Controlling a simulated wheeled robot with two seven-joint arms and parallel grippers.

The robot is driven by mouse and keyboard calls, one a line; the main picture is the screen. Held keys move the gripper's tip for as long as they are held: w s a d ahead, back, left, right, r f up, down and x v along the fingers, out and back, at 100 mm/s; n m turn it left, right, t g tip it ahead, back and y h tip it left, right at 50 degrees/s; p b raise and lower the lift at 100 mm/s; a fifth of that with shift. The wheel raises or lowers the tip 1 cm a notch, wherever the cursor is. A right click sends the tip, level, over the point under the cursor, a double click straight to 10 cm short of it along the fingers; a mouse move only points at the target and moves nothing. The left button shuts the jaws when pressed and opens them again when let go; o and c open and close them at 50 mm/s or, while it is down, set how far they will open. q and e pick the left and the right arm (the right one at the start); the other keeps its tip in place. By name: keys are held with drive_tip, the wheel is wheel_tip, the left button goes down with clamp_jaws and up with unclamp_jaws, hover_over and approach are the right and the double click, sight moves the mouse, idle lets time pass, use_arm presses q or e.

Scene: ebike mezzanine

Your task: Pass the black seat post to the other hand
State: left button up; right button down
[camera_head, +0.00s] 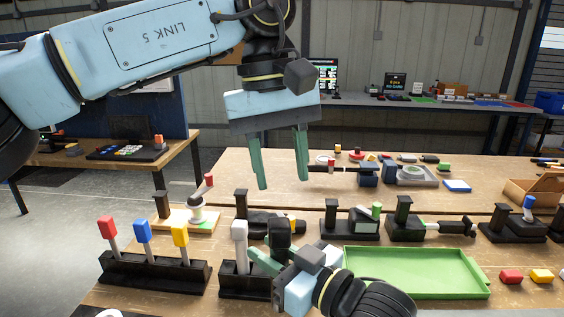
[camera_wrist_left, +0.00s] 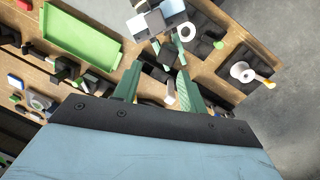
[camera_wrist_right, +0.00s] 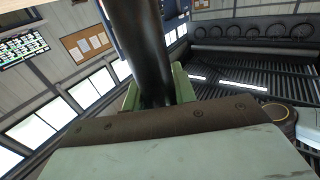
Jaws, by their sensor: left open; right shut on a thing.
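The black seat post (camera_wrist_right: 143,45) stands between the fingers of my right gripper (camera_wrist_right: 156,88) in the right wrist view, a thick dark tube running up out of the picture. In the head view its dark top (camera_head: 279,232) shows just above my right gripper (camera_head: 275,258), low in the middle. My right gripper is shut on it. My left gripper (camera_head: 283,184) hangs above it, open and empty, fingers pointing down. In the left wrist view the post (camera_wrist_left: 165,55) shows as a dark shape beyond my left fingers; its lower part is hidden.
A black rack (camera_head: 155,272) with red, blue and yellow-topped posts stands at left. A white-topped post (camera_head: 239,236) stands close to my right gripper. A green tray (camera_head: 420,272) lies at right. Several black tool stands line the bench behind.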

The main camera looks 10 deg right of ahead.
sight(281, 222)
use_arm(q)
drive_tip(key=shift+s+r+m+t+y, duration=0.1)
drive_tip(key=shift+s+m+t+y, duration=0.1)
drive_tip(key=shift+m+t+y, duration=0.35)
drive_tip(key=shift+f+m+y, duration=0.2)
drive_tip(key=shift+m+y, duration=0.05)
wheel_tip(281, 222, down, 12)
drive_tip(key=shift+r, duration=0.25)
drive_tip(key=c, duration=0.9)
use_arm(e)
drive_tip(key=shift+a, duration=0.1)
drive_tip(key=c, duration=1.1)
unclamp_jaws()
drive_tip(key=shift+o, duration=0.2)
